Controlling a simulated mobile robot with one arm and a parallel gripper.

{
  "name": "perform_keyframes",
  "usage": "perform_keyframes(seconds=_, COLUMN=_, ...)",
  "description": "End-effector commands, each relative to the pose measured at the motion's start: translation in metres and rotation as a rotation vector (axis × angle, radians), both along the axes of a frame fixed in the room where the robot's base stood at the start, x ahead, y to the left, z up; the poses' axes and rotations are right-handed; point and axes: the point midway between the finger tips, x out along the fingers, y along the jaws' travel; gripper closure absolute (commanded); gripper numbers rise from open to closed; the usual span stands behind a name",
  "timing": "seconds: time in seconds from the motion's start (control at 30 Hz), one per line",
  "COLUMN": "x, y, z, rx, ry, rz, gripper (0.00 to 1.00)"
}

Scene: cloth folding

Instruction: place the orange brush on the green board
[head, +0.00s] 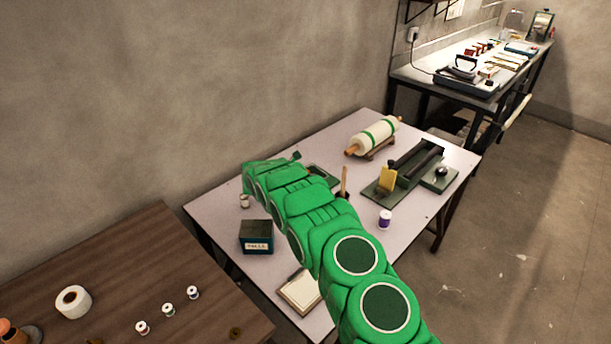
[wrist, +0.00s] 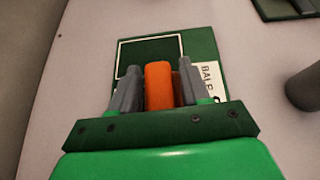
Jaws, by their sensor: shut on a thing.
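The orange brush (wrist: 158,88) is between the two grey fingers of my gripper (wrist: 158,75) in the wrist view, and the gripper is shut on it. Beyond and below it lies the green board (wrist: 200,45), flat on the pale table, with a white outline and a white label. The brush overlaps the board's outlined area in this view. I cannot tell whether it touches the board or is above it. In the head view my green arm reaches over the table and hides the brush; the fingers cannot be made out there.
The pale table (head: 215,210) also holds a dark labelled box (head: 256,236), a purple-and-white spool (head: 385,219), a green-banded roller (head: 375,136) and a tray with a yellow block (head: 387,179). A brown table (head: 110,270) stands at left. A grey cylinder (wrist: 303,92) is right of the board.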

Motion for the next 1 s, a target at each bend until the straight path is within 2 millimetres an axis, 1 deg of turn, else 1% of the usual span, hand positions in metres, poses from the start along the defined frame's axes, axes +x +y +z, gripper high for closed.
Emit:
perform_keyframes(seconds=0.17, x=0.000, y=0.000, z=-0.002, rx=0.000, ry=0.000, rz=-0.001, gripper=0.91)
perform_keyframes(seconds=0.2, x=0.000, y=0.000, z=-0.002, rx=0.000, ry=0.000, rz=-0.001, gripper=0.53)
perform_keyframes(seconds=0.37, x=0.000, y=0.000, z=-0.002, rx=0.000, ry=0.000, rz=-0.001, gripper=0.28)
perform_keyframes(seconds=0.73, x=0.000, y=0.000, z=0.001, rx=0.000, ry=0.000, rz=0.000, gripper=0.28)
perform_keyframes(seconds=0.87, x=-0.006, y=0.006, z=0.006, rx=-0.001, ry=0.001, rz=0.000, gripper=0.28)
perform_keyframes(seconds=1.0, x=-0.018, y=0.017, z=0.016, rx=-0.002, ry=-0.001, rz=0.000, gripper=0.28)
